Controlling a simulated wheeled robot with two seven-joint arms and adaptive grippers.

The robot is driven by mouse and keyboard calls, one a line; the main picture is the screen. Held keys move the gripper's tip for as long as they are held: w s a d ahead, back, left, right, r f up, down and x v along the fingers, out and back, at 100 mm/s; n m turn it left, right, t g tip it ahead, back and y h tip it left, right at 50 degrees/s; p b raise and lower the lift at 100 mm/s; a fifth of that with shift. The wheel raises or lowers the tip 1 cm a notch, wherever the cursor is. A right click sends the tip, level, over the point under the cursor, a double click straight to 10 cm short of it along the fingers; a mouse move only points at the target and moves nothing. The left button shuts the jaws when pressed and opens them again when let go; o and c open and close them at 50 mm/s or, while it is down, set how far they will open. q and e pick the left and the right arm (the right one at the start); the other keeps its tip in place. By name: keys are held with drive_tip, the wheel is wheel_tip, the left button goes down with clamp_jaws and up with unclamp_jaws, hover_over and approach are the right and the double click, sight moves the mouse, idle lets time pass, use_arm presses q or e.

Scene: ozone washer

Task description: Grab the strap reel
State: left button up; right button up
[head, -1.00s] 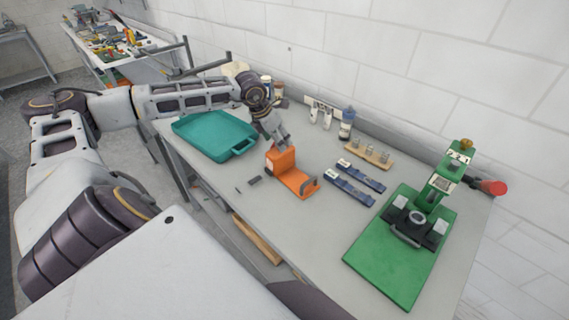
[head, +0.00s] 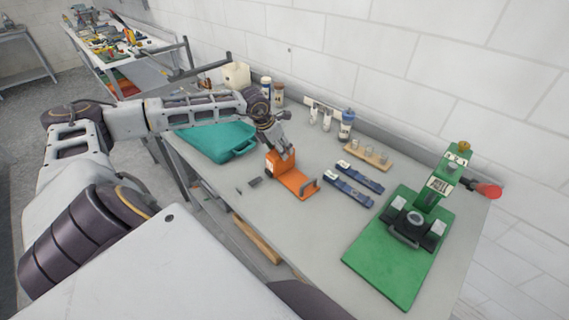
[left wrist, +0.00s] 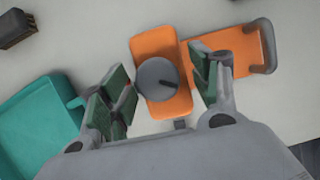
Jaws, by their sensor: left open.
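An orange L-shaped unit (head: 298,184) with an upright block and a grey handle stands on the workbench; it seems to be the strap reel. My left gripper (head: 284,152) is just above the upright block. In the left wrist view its green-padded fingers (left wrist: 163,88) are spread, one on each side of the block and disc, with nothing gripped. Whether a finger touches the block I cannot tell. My right gripper is not in view.
A teal tray (head: 237,155) lies left of the unit, partly behind my arm. Two blue tools (head: 349,191) and a wooden holder (head: 369,155) lie to the right. A green press (head: 400,255) stands at the right. Bottles (head: 346,124) line the wall.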

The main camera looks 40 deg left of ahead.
use_arm(q)
drive_tip(key=shift+x, duration=1.2)
clamp_jaws()
